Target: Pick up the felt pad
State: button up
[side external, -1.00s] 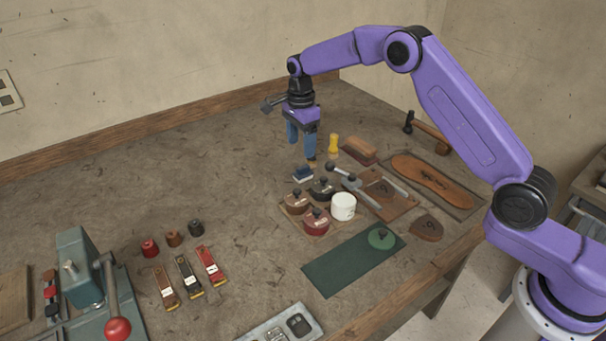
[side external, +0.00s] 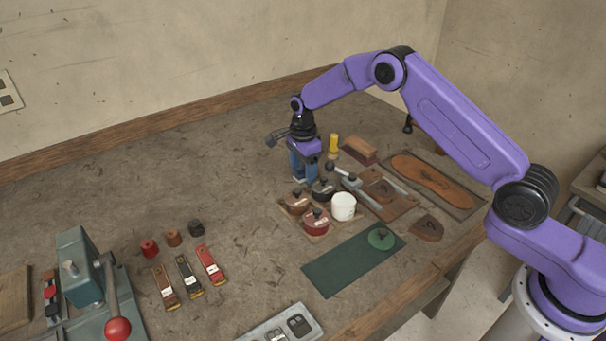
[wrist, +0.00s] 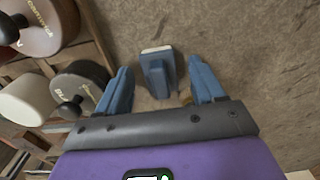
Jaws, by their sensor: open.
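A small blue block with a pale strip along one edge, which looks like the felt pad (wrist: 157,76), lies on the bench in the wrist view. My gripper (wrist: 159,68) is open, with one blue finger on each side of the block and visible gaps between. In the side view my gripper (side external: 304,174) points down low over the bench, behind the lidded pots, and its fingers hide the block. I cannot tell how far the fingertips are above the bench.
Lidded pots (side external: 316,222) and a white jar (side external: 343,206) stand close in front of my gripper. A yellow-handled tool (side external: 333,144) and a brown brush (side external: 359,150) lie to its right. The bench (side external: 210,170) to its left is clear.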

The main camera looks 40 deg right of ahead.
aim_at(303, 167)
jog(key=shift+c, duration=0.3)
jog(key=c, duration=1.1)
jog(key=shift+o, duration=0.2)
jog(key=shift+r, duration=0.1)
jog(key=shift+r, duration=0.45)
notch_tip(303, 167, up, 2)
jog(key=shift+r, duration=0.1)
jog(key=s+d+r, duration=0.2)
jog(key=s+r, duration=0.7)
jog(key=s, duration=0.5)
jog(key=shift+r, duration=0.35)
